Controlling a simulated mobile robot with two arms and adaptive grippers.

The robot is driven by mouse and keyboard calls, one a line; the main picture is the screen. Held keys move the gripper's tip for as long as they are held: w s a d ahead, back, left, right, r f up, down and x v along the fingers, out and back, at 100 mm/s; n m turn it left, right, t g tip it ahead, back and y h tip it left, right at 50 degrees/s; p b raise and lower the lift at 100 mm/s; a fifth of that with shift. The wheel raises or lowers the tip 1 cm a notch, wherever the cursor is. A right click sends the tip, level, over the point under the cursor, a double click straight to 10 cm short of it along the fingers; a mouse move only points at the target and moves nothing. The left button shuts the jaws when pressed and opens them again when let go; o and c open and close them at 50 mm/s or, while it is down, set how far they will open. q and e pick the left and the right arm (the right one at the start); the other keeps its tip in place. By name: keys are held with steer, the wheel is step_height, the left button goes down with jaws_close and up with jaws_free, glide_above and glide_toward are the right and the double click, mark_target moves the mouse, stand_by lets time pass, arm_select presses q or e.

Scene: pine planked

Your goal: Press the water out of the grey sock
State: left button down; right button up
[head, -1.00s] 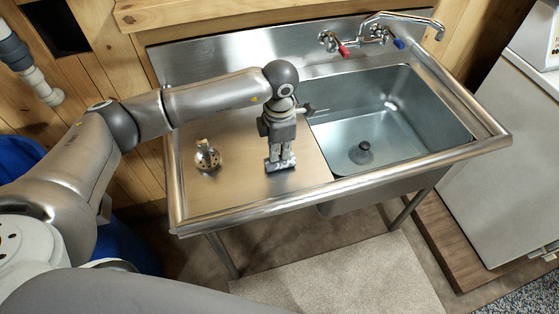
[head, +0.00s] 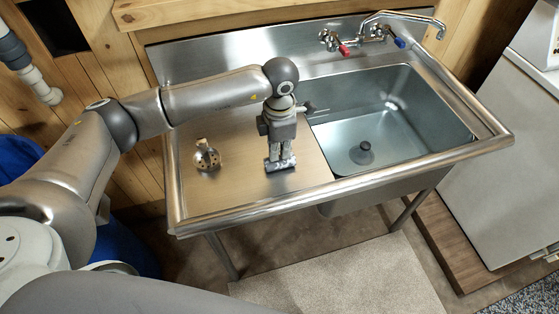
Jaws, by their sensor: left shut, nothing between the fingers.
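The grey sock (head: 281,165) is a small flat grey bundle on the steel drainboard, left of the sink basin (head: 420,125). My left gripper (head: 280,158) points straight down over it. Its fingers are shut, with the fingertips at the top of the sock, seemingly touching it. Nothing is held between them. The fingers hide part of the sock. My right gripper is not in the view.
A dark drain plug (head: 363,153) stands in the basin. The tap (head: 400,20) with red and blue handles is at the back. Bare drainboard (head: 235,190) surrounds the sock.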

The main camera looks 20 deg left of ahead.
arm_select(q)
steer(key=shift+s+f+b, duration=0.15)
steer(key=shift+f+b, duration=0.15)
steer(key=shift+b, duration=0.05)
stand_by(0.6)
steer(key=shift+r+b, duration=0.15)
steer(key=shift+b, duration=0.25)
stand_by(0.5)
steer(key=shift+b, duration=1.05)
stand_by(1.0)
steer(key=shift+r, duration=0.1)
steer(key=shift+w+r+p, duration=0.2)
steer(key=shift+r+p, duration=0.4)
steer(key=shift+r, duration=0.35)
step_height(320, 180, up, 6)
steer(key=p, duration=0.2)
steer(key=shift+p, duration=0.4)
